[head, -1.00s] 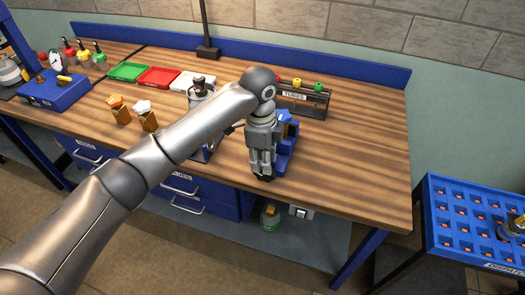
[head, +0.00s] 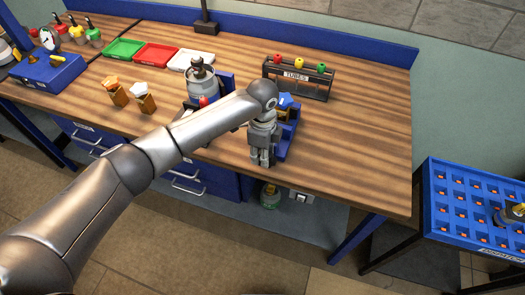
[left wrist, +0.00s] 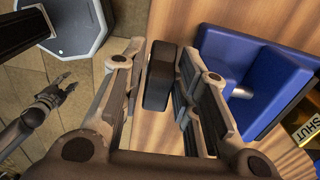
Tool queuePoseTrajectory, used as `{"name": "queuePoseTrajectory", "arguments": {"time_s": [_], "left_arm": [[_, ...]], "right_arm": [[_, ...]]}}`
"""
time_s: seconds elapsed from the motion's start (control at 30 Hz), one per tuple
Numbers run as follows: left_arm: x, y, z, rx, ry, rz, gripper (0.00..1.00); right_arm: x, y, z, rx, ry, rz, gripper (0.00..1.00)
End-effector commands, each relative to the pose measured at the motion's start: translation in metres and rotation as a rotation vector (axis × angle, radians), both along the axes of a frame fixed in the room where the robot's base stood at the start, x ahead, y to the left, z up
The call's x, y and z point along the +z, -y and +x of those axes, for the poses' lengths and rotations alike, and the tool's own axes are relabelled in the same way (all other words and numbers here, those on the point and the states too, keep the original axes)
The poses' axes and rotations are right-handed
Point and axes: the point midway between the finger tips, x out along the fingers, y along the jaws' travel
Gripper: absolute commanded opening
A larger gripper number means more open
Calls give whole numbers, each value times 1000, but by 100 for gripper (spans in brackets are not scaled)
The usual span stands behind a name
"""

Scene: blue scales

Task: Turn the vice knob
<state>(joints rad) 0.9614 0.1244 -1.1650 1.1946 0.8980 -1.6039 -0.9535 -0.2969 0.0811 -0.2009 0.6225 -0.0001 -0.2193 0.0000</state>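The blue vice (head: 289,138) stands at the table's front edge in the head view, partly hidden behind my left gripper (head: 262,160). In the left wrist view the blue vice body (left wrist: 245,75) is at the right, with a short metal rod. A dark, rounded block (left wrist: 160,75), which looks like the vice knob, is between the open fingers of my left gripper (left wrist: 165,95). A narrow gap shows beside the knob, and I cannot tell if the right finger touches it. My right gripper (left wrist: 62,86) hangs far off, small, its fingers apart.
A tube rack (head: 298,77) with coloured caps stands behind the vice. A grey canister (head: 202,84) stands to its left. Green, red and white trays (head: 157,56) lie farther back. The table's right part (head: 365,140) is clear. A blue crate (head: 475,195) is at the right.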

Motion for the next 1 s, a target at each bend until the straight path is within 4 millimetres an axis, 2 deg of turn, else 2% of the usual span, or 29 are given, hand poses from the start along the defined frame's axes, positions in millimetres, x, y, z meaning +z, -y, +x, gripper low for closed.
{"name": "queuePoseTrajectory", "arguments": {"time_s": [0.1,0.33,0.57,1.0], "left_arm": [[-4,0,0,-1,2,-1,29],[-5,0,0,-1,2,-1,29],[-4,0,0,0,2,-1,0],[-1,4,-1,-3,33,96,0]], "right_arm": [[2,0,12,1,20,1,40],[1,1,3,0,4,0,40],[0,1,-11,0,-17,-3,40],[8,1,-5,-1,-8,-2,40]]}}
